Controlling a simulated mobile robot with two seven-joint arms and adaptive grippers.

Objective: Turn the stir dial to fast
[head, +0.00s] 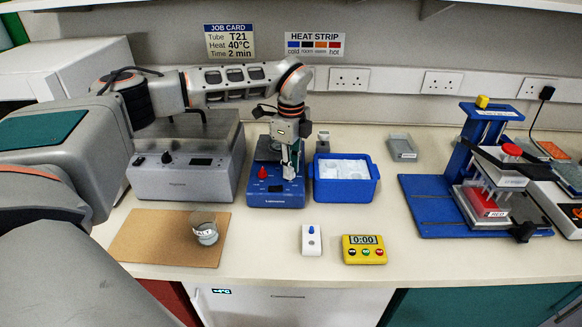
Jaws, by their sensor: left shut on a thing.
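The blue stirrer unit (268,193) stands in the middle of the bench, with a red dial (263,172) on the left of its sloped front. My left gripper (290,176) points down at the right of that front. Its fingers are shut at the place of a second dial, beside the red one. The fingers cover that dial, so its pointer and setting are hidden. The arm also covers part of the unit's top. My right gripper is not in view.
A grey heating unit (160,182) stands close left, and a blue ice box (344,190) close right. In front are a cork board (150,240) with a labelled beaker (205,232), a white switch box (311,241) and a yellow timer (364,251).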

